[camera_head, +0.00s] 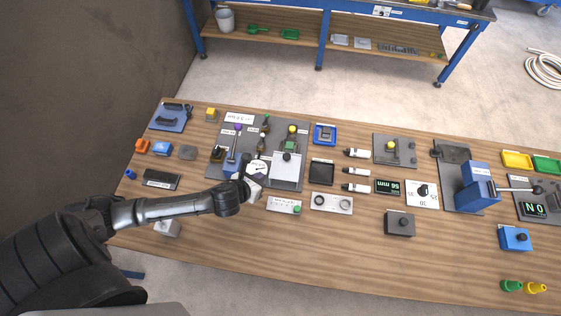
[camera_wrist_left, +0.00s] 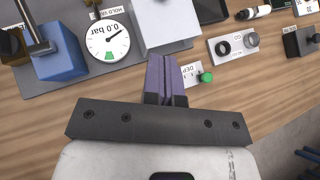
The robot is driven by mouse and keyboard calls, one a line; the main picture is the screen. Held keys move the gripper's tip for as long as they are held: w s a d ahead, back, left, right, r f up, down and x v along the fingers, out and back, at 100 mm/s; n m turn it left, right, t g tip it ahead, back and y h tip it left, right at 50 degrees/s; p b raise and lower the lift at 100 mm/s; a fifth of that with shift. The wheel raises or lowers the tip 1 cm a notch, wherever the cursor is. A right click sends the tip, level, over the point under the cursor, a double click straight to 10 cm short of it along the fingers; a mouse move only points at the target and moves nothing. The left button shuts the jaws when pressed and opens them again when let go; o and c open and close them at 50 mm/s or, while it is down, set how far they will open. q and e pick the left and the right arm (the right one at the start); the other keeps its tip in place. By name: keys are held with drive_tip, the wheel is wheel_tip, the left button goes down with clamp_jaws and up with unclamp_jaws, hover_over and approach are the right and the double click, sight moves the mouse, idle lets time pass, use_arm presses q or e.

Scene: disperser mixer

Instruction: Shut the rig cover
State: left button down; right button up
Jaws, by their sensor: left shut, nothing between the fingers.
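A round pressure gauge (camera_wrist_left: 108,40) reading 0.0 bar is left of the plate. My left gripper (camera_head: 257,181) is over the board's front edge; its purple fingers (camera_wrist_left: 164,75) are together and empty, pointing toward the plate's near edge. My right gripper is out of view.
A button panel with a green button (camera_head: 297,209) and a two-knob panel (camera_head: 332,204) lie in front of the rig. A lever with a purple knob (camera_head: 238,127) stands behind. A blue machine (camera_head: 477,187) stands at right. The front middle of the table is clear.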

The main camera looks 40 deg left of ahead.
use_arm(q)
approach(281, 167)
drive_tip(key=shift+m, duration=0.4)
drive_tip(key=w, duration=0.1)
drive_tip(key=w+f, duration=0.1)
drive_tip(key=w, duration=0.2)
drive_tip(key=shift+w+a+f, duration=0.15)
drive_tip(key=shift+a+f, duration=0.15)
drive_tip(key=shift+w+a+f, duration=0.15)
drive_tip(key=shift+w, duration=0.75)
drive_tip(key=shift+w+a+f, duration=0.1)
drive_tip(key=shift+w+f, duration=0.05)
drive_tip(key=shift+w, duration=0.75)
